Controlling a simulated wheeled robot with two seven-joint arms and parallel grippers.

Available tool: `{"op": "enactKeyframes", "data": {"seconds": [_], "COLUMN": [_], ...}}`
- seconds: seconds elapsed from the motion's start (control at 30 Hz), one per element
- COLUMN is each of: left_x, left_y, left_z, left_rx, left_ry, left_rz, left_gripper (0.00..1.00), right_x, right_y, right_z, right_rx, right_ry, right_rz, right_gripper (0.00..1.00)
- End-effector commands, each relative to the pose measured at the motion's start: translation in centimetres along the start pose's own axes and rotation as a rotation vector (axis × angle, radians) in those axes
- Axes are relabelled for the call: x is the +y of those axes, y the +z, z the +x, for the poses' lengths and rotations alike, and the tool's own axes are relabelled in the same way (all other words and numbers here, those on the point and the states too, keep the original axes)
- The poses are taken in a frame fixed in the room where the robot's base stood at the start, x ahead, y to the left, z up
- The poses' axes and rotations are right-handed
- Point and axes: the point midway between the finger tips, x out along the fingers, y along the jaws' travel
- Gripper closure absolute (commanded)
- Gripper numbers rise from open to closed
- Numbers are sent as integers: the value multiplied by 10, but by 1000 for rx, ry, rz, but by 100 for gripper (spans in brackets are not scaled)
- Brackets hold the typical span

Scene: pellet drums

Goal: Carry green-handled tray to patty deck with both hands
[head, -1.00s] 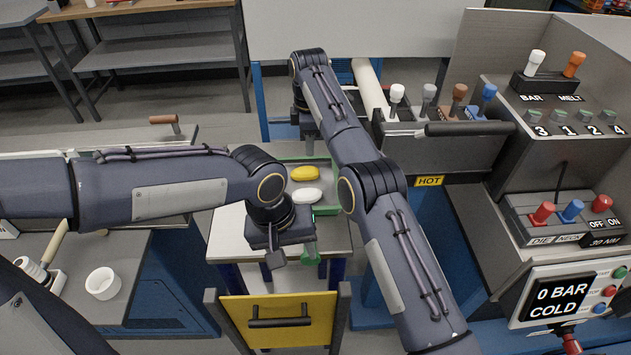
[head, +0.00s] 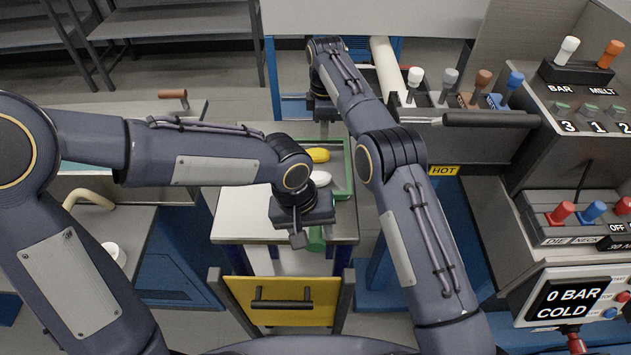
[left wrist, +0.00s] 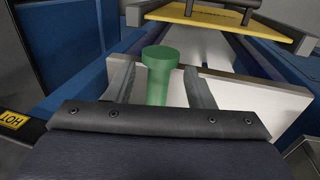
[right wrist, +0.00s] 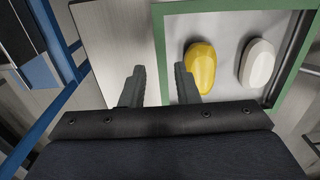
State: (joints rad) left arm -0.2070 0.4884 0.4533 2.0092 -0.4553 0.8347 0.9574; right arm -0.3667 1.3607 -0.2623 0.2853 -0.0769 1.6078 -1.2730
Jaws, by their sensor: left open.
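The green-rimmed tray (head: 349,165) lies on a pale-topped stand and holds a yellow patty (head: 317,155) and a white patty (head: 320,178); they also show in the right wrist view (right wrist: 201,68) (right wrist: 257,62). My left gripper (head: 302,238) is at the tray's near end. In the left wrist view its open fingers (left wrist: 160,88) stand either side of the green handle (left wrist: 158,75), without visible grip. My right gripper (right wrist: 159,80) is open, with the tray's green rim (right wrist: 159,40) showing between its fingers. In the head view its fingertips are hidden at the tray's far end. I cannot make out the far handle.
A yellow panel with a black handle (head: 285,304) stands in front of the stand (head: 235,215). To the right is a machine marked HOT (head: 443,170), with levers and a long black bar handle (head: 490,120). A white cup (head: 115,253) is partly hidden at left.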

Motion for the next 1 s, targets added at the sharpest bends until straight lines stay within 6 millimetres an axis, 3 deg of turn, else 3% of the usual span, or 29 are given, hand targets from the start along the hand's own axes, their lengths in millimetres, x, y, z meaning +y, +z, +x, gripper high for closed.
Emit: {"op": "enactKeyframes", "data": {"seconds": [0.1, 0.27, 0.63, 0.87, 1.0], "left_x": [0, 0, 0, 0, 0], "left_y": [1, 1, 0, 0, 0], "left_z": [18, 33, 37, 37, 37], "left_rx": [-4, -2, 1, 0, 1], "left_ry": [-1, 0, 1, 1, 1], "left_rz": [2, 2, 2, 1, 1], "left_gripper": [51, 51, 51, 80, 99], "right_x": [-1, 0, 0, 0, 0], "right_y": [0, 0, 0, 0, 0], "right_z": [19, 33, 38, 38, 38], "right_rx": [-2, -2, -1, -1, -1], "right_ry": [-3, 0, 0, 0, 0], "right_rz": [0, 1, 1, 1, 1], "right_gripper": [72, 72, 72, 100, 100]}}
